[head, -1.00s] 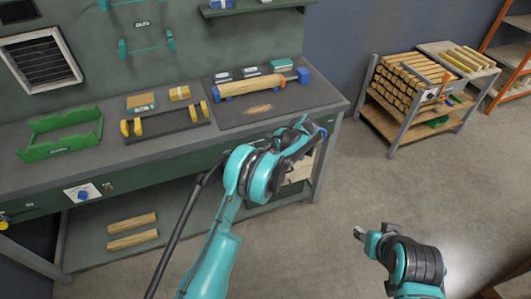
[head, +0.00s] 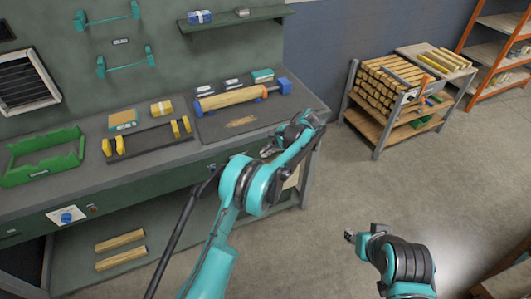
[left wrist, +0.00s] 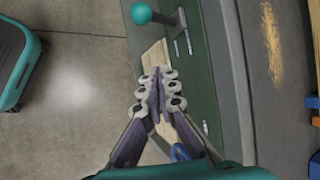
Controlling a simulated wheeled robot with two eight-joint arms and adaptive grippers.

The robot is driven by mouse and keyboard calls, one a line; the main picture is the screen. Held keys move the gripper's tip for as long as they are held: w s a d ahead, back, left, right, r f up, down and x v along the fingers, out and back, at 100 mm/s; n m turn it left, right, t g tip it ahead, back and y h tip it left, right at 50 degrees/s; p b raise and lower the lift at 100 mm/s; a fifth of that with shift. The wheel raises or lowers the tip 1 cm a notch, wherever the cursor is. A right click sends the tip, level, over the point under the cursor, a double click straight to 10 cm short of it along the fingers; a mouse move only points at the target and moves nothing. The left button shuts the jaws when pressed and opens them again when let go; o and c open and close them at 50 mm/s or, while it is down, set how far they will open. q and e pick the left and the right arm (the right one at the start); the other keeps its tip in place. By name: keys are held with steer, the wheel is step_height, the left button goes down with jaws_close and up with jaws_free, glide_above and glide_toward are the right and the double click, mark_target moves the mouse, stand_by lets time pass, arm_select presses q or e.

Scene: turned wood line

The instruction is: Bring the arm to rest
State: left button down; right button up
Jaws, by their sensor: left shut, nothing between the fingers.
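My left arm reaches up from the bottom of the head view and bends over the front edge of the workbench (head: 60,205). Its left gripper (head: 267,152) is shut and empty, apart from the things on the bench top. In the left wrist view the left gripper's fingertips (left wrist: 160,88) are together, in front of a pale wooden strip (left wrist: 154,58) at the bench front. My right arm is at the lower right over the floor. Its small dark end (head: 350,237) points left, and its fingers are too small to judge.
A wood-stacked cart (head: 352,104) stands at the right. The floor (head: 330,200) between is clear.

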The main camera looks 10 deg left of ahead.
arm_select(q)
steer(key=shift+r, duration=0.1)
steer(key=s+a+r+n+t+h, duration=0.1)
steer(key=s+a+r+n+h, duration=0.15)
steer(key=s+r, duration=0.5)
steer(key=s+a+r+n+t+h, duration=0.1)
steer(key=s+a+r+h, duration=0.15)
steer(key=s+r, duration=0.55)
steer(key=s+f+n+t+h, duration=0.2)
steer(key=s+n+t, duration=0.2)
steer(key=s, duration=1.8)
steer(key=shift+a+n+h, duration=0.3)
steer(key=shift+n, duration=0.85)
steer(key=shift+s, duration=0.1)
